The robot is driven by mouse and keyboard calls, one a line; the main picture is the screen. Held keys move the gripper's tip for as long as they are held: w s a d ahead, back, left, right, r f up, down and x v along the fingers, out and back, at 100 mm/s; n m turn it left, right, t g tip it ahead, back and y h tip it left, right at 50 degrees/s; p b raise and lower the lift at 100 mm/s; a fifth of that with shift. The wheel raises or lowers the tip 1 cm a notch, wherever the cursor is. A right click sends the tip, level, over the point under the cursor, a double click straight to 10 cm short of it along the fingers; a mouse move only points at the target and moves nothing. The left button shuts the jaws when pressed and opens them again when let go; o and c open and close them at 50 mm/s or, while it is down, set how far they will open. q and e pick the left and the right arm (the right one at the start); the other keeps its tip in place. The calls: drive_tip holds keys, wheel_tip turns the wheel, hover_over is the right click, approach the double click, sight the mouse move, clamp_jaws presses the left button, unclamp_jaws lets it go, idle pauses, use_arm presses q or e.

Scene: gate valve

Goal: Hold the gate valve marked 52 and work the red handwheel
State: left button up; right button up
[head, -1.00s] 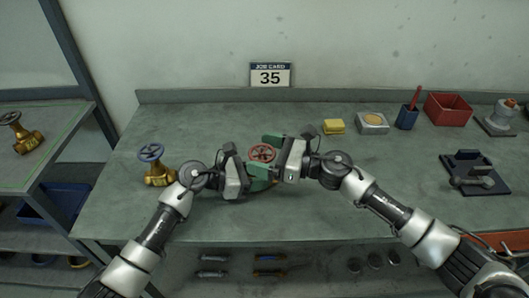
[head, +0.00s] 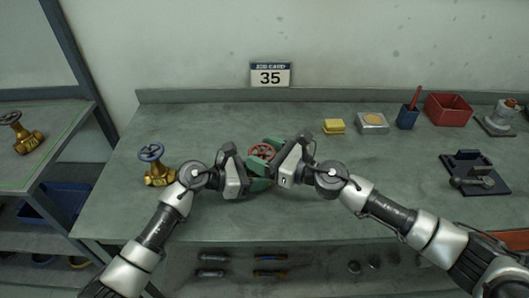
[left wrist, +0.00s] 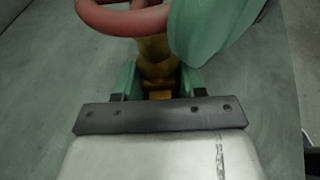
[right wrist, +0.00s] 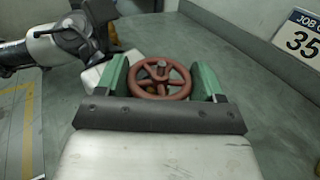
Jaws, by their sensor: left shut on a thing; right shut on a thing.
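The gate valve with the red handwheel (head: 259,149) stands on the bench between my two grippers, mostly covered by them in the head view. In the left wrist view its brass body (left wrist: 153,58) sits between the green finger pads of my left gripper (left wrist: 158,82), which is shut on it below the wheel. My right gripper (right wrist: 160,80) is shut on the red handwheel, with a green pad on either side of the rim in the right wrist view. No number on the valve is readable.
A brass valve with a blue handwheel (head: 151,153) stands left of my left gripper. A wall card (head: 271,75) reads 35. A yellow sponge (head: 334,126), tin (head: 372,123), blue cup (head: 407,117), red bin (head: 448,109) and dark fixture (head: 474,174) stand to the right.

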drive_tip(key=shift+s+a+r+m+t+h, duration=0.1)
drive_tip(key=shift+r+m+t+h, duration=0.05)
drive_tip(key=shift+m+t+h, duration=0.65)
drive_tip(key=m+t+h, duration=0.4)
drive_tip(key=t+h, duration=0.1)
drive_tip(key=shift+s+a+m, duration=0.1)
drive_tip(key=shift+m, duration=0.3)
drive_tip(key=m+t+h, duration=0.1)
drive_tip(key=h, duration=0.1)
drive_tip(key=m+t+h, duration=0.1)
drive_tip(key=m+h, duration=0.1)
drive_tip(key=h, duration=0.1)
drive_tip(key=shift+f, duration=0.2)
drive_tip(key=shift+m+h, duration=1.2)
drive_tip(key=shift+h, duration=0.6)
drive_tip(key=o, duration=0.9)
drive_tip(key=shift+o, duration=0.2)
